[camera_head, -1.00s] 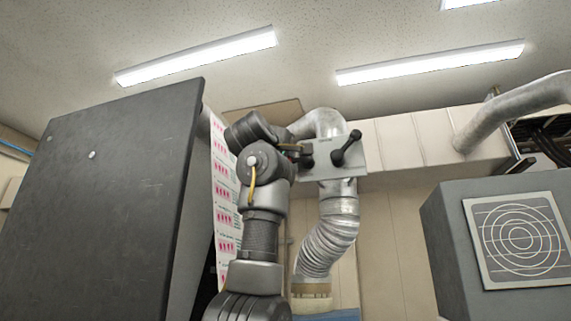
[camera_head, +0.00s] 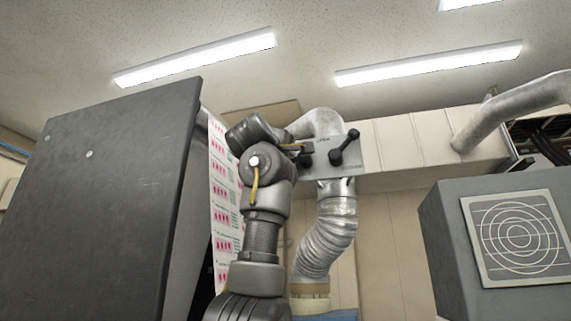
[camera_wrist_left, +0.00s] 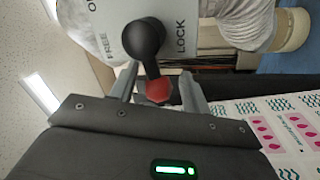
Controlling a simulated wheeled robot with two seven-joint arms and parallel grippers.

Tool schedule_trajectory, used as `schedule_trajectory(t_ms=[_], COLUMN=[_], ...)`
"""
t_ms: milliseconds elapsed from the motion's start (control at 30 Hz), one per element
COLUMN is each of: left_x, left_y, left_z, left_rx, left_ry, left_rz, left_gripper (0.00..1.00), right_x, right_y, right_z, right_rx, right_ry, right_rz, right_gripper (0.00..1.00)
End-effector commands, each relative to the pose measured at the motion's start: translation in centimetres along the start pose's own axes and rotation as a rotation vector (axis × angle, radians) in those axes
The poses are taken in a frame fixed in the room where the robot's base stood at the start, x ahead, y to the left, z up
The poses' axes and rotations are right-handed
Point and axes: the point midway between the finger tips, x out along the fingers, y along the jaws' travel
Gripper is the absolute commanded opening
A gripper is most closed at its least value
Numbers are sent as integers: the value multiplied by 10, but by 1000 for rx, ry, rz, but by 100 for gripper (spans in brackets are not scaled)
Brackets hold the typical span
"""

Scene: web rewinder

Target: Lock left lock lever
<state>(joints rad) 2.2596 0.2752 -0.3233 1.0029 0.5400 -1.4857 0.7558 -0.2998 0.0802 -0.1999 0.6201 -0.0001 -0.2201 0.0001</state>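A grey lever plate (camera_head: 323,171) hangs in front of a silver duct in the head view. Its left lock lever (camera_head: 306,160) is dark and partly hidden by my left gripper (camera_head: 295,148). In the left wrist view, this lever has a black round hub (camera_wrist_left: 143,38), a short arm and a red end. The plate (camera_wrist_left: 110,22) shows FREE left of the hub and LOCK right of it. The lever points down between my left gripper's fingers (camera_wrist_left: 159,76); they are open, with gaps on both sides. My right gripper is not in view.
A second black lever (camera_head: 345,149) is on the plate's right part. A large dark panel (camera_head: 100,190) stands left, beside a printed web (camera_head: 224,195). A flexible silver duct (camera_head: 330,240) runs below the plate. A grey box (camera_head: 450,240) with a ringed panel stands right.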

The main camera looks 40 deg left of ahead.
Motion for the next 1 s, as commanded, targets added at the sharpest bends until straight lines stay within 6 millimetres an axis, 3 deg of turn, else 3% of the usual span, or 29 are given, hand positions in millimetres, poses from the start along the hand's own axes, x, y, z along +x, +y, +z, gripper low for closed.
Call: schedule_trajectory(t_ms=[267,700,1000], left_x=[-9,-88,-106], left_y=[-2,-4,-1], left_z=[0,2,1], left_rx=[0,1,1], left_ry=[1,0,-1], left_rz=[2,1,-1], left_gripper=[47,47,47], right_x=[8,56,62], right_y=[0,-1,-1], right_z=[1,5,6], right_rx=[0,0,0], right_ry=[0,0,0], right_rz=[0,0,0], right_gripper=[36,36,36])
